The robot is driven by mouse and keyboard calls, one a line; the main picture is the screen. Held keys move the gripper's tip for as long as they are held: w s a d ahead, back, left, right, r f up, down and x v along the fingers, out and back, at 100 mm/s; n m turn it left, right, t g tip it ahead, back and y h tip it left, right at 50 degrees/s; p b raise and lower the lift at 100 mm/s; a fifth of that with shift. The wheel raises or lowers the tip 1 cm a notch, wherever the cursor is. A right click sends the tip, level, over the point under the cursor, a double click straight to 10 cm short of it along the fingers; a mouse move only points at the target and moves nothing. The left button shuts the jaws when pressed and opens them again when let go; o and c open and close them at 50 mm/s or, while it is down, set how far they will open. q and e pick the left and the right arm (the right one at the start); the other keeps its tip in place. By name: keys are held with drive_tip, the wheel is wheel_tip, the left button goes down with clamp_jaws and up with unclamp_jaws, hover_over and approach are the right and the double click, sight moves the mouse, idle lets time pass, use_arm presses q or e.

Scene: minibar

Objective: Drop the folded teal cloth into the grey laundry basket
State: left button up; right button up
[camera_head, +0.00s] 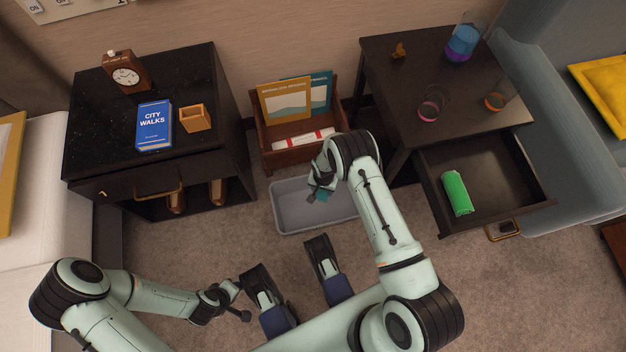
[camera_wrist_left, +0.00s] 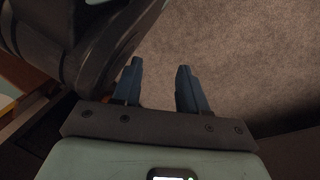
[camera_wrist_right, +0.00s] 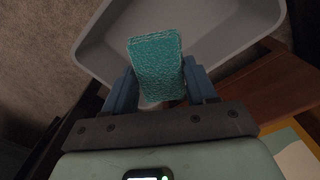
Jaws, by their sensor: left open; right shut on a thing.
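The folded teal cloth (camera_wrist_right: 156,66) is held between the fingers of my right gripper (camera_wrist_right: 160,88), which is shut on it. The basket's inside (camera_wrist_right: 215,30) shows behind the cloth in the right wrist view. My left gripper (camera_wrist_left: 158,72) is open and empty above the carpet, low in the head view (camera_head: 242,302).
A wooden rack (camera_head: 262,130) with magazines stands behind the basket. A black cabinet (camera_head: 85,125) is on the left. A dark side table (camera_head: 385,75) with glasses is on the right, its drawer (camera_head: 500,190) open with a green roll (camera_head: 457,194) inside.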

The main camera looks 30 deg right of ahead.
wheel_tip(320, 180, down, 5)
drive_tip(key=b, duration=0.3)
drive_tip(key=shift+r, duration=0.2)
use_arm(q)
drive_tip(key=s+f+g, duration=0.2)
drive_tip(key=s+f, duration=0.2)
drive_tip(key=s, duration=0.3)
drive_tip(key=shift+s+a+f+n+g+b, duration=0.2)
drive_tip(key=shift+s+a+n+g+b, duration=0.1)
drive_tip(key=shift+a+g, duration=0.15)
use_arm(e)
drive_tip(key=shift+f, duration=0.35)
drive_tip(key=o, duration=1.1)
use_arm(q)
drive_tip(key=shift+w, duration=0.1)
drive_tip(key=w+d+r+t+p, duration=0.1)
drive_tip(key=w+r+t+p, duration=0.2)
drive_tip(key=w, duration=0.6)
drive_tip(key=p+v, duration=0.1)
drive_tip(key=v, duration=0.1)
drive_tip(key=shift+d+r+p, duration=0.25)
drive_tip(key=shift+r+p, duration=0.1)
use_arm(e)
wheel_tip(320, 180, up, 13)
drive_tip(key=shift+r, duration=0.2)
use_arm(q)
drive_tip(key=shift+w, duration=0.1)
